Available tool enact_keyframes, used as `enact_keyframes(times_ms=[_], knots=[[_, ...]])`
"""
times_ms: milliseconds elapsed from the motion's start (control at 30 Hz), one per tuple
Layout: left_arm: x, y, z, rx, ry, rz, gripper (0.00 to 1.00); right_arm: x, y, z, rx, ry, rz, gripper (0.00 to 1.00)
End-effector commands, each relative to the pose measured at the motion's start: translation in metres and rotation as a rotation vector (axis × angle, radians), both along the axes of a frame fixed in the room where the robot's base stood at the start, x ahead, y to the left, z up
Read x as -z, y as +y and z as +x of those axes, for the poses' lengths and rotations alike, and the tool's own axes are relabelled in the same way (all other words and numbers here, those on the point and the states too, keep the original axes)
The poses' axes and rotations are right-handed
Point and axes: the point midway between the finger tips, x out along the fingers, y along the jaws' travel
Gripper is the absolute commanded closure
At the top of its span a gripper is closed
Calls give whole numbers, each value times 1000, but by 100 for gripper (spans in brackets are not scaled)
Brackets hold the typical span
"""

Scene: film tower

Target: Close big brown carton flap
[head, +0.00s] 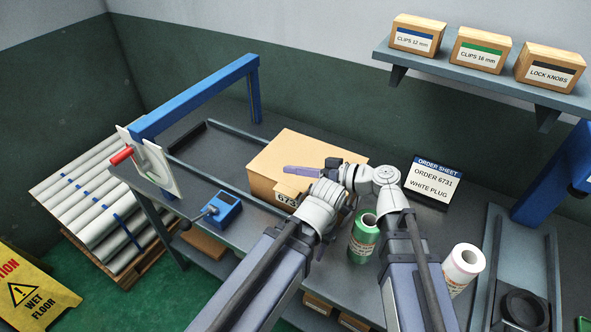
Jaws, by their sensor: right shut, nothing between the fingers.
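The big brown carton (268,162) stands on the grey bench in the middle of the head view. Its top looks flat and covered. A label, partly reading "673", shows on its near side. My right gripper (288,170) is shut and empty, its purple fingers pointing left over the carton's top near the front edge. I cannot tell whether they touch the carton. My left arm's wrist is in front of the carton's near right part and hides it.
A green roll (362,238) and a white roll (463,265) stand to the right of the carton. An order sheet sign (432,182) stands behind them. A blue device (222,208) lies at the left, near a blue frame (195,97). Small cartons sit on a wall shelf (480,75).

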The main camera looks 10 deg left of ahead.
Motion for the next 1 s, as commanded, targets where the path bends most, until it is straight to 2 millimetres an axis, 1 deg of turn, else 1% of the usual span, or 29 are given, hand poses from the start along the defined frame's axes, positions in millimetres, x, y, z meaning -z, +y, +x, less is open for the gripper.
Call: enact_keyframes(times_ms=[33, 533, 700, 1000], knots=[[-10, 0, 0, 0, 0, 0, 50, -10, 0, 0, 0, 0, 0, 100], [-80, 0, 0, 0, 0, 0, 50, -80, 0, 0, 0, 0, 0, 100], [-90, 0, 0, 1, 0, 0, 50, -90, 0, 0, 0, 0, 0, 100], [-89, 0, 0, 1, 0, 0, 50, -89, 0, 0, 0, 0, 0, 100]])
